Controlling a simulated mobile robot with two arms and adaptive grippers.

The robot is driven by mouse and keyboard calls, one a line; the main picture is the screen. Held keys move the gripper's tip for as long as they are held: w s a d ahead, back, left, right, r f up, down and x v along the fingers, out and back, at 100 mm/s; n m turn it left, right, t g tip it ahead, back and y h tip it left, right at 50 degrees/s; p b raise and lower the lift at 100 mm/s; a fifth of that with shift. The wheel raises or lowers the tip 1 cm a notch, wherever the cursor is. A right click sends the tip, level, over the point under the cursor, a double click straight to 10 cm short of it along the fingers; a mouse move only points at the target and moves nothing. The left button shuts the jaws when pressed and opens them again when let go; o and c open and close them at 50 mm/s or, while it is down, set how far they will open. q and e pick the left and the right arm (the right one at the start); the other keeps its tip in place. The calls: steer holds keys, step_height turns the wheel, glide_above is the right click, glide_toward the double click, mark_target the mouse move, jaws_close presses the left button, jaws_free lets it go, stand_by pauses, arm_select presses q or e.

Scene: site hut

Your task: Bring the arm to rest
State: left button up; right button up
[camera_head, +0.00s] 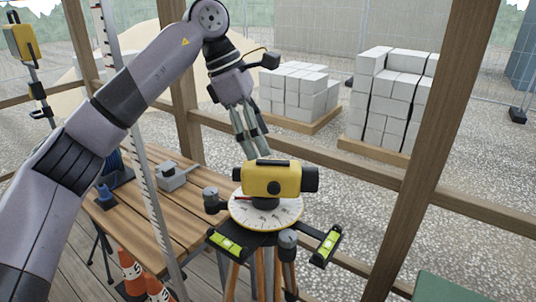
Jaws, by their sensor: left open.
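My left arm comes in from the left, rises to a bend at the top and hangs down from there. My left gripper (252,143) points downward with its fingers apart and nothing seen between them. It appears just above and behind the yellow levelling instrument (270,180); whether its tips touch the instrument cannot be told. The instrument sits upright on a white graduated dial (266,211) on top of a tripod (262,268). My right gripper is not in view.
Green spirit vials (327,245) stick out beside the dial. A graduated staff (150,195) leans past the wooden table (180,215), which holds a grey device (178,177). Orange cones (131,265) stand below. Wooden posts and rails (330,162) lie behind the tripod; block stacks (388,100) stand outside.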

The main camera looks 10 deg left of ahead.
arm_select(q)
steer(key=shift+a+r, duration=0.2)
steer(key=shift+r, duration=0.3)
